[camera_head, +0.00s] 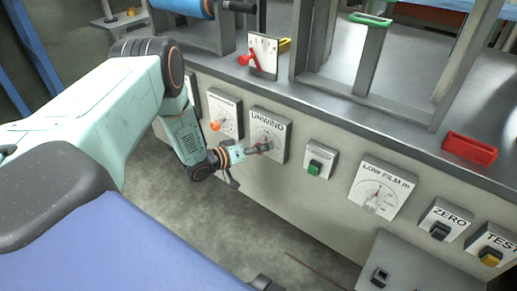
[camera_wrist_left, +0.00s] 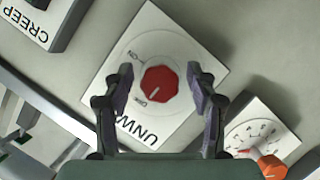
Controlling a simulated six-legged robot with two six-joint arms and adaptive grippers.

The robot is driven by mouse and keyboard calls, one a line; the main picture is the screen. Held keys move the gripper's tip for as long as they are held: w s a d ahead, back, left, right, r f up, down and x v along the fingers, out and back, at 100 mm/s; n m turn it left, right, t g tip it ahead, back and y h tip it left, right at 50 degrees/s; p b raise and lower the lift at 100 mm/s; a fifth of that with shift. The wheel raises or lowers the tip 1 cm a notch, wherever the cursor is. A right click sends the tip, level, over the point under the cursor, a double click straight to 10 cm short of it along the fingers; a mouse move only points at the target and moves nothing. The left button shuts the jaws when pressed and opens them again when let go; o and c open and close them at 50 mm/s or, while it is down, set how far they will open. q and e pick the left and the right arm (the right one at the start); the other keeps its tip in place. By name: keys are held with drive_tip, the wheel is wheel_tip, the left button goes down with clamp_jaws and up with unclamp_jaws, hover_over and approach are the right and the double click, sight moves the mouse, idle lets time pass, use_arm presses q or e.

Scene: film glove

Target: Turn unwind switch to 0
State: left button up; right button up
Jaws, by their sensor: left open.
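The UNWIND plate (camera_head: 270,122) is a white square on the machine's front panel; it also shows rotated in the left wrist view (camera_wrist_left: 188,48). Its switch is a red faceted knob (camera_wrist_left: 159,86) with a white pointer line slanting to the lower left of that view, toward one of two small printed marks. The marks are too small to read surely. My left gripper (camera_head: 260,149) is at the plate, and its fingers largely hide the knob in the head view. In the left wrist view the gripper (camera_wrist_left: 160,74) is open, with one finger on each side of the knob, gaps showing.
A dial plate with an orange knob (camera_head: 215,126) is just left of UNWIND. A green button (camera_head: 314,168), the LOW FILM gauge (camera_head: 380,191), and ZERO (camera_head: 440,231) and TEST (camera_head: 490,257) switches lie to the right. A red tray (camera_head: 470,150) sits on the ledge above.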

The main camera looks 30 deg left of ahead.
use_arm(q)
drive_tip(key=v, duration=1.2)
idle(0.6)
